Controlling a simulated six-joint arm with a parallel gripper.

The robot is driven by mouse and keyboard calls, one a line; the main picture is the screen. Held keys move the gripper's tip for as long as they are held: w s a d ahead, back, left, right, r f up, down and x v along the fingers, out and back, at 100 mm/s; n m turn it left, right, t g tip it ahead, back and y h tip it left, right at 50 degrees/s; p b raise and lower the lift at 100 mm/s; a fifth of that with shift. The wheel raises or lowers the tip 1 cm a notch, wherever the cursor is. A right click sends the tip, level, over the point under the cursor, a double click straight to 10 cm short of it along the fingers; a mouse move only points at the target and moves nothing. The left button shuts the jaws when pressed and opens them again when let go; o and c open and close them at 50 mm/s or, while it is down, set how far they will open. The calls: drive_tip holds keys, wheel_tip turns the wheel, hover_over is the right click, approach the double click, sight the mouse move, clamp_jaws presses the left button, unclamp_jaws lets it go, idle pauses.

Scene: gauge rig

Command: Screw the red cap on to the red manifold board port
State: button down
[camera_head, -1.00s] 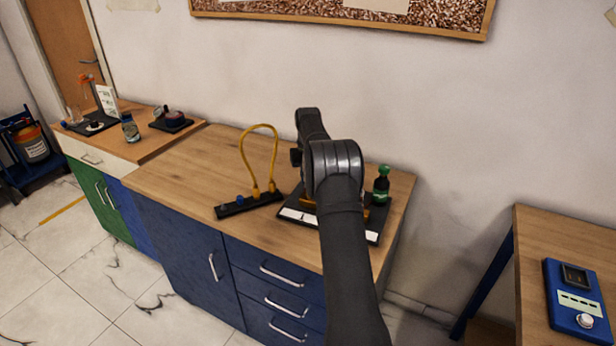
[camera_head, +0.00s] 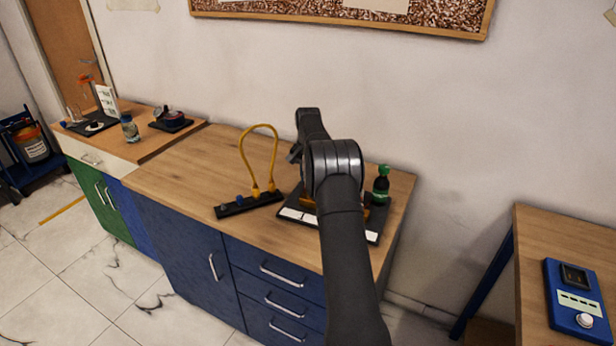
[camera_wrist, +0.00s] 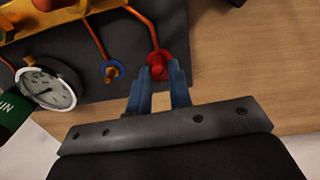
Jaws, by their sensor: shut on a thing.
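In the wrist view, my gripper (camera_wrist: 160,78) has its two blue fingers shut on the red cap (camera_wrist: 158,71). The cap is at the red port (camera_wrist: 157,56) of the manifold board, where a copper pipe ends. Red cap and red port overlap in this view, and I cannot tell how far the cap is seated. The dark manifold board (camera_wrist: 205,12) shows beneath; in the head view the board (camera_head: 373,237) lies on the bench, mostly behind my arm. The fingers and cap are hidden there.
A blue-ringed port (camera_wrist: 112,70) and a round gauge (camera_wrist: 46,88) are left of the fingers. A green bottle (camera_head: 381,186) stands beside the board. A black strip (camera_head: 232,208) with a yellow looped cable (camera_head: 243,150) lies to the left. Bare bench wood is right of the board in the wrist view.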

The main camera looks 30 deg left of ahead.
drive_tip(key=m, duration=0.3)
drive_tip(key=shift+s+a+f, duration=0.1)
drive_tip(key=shift+s+f, duration=0.05)
drive_tip(key=shift+s, duration=0.05)
drive_tip(key=shift+m, duration=0.3)
drive_tip(key=shift+m, duration=1.2)
drive_tip(key=c, duration=1.5)
unclamp_jaws()
drive_tip(key=shift+w, duration=0.1)
drive_tip(key=shift+o, duration=0.6)
drive_tip(key=o, duration=0.5)
drive_tip(key=shift+c, duration=0.2)
drive_tip(key=shift+w+r, duration=0.1)
drive_tip(key=shift+r, duration=0.15)
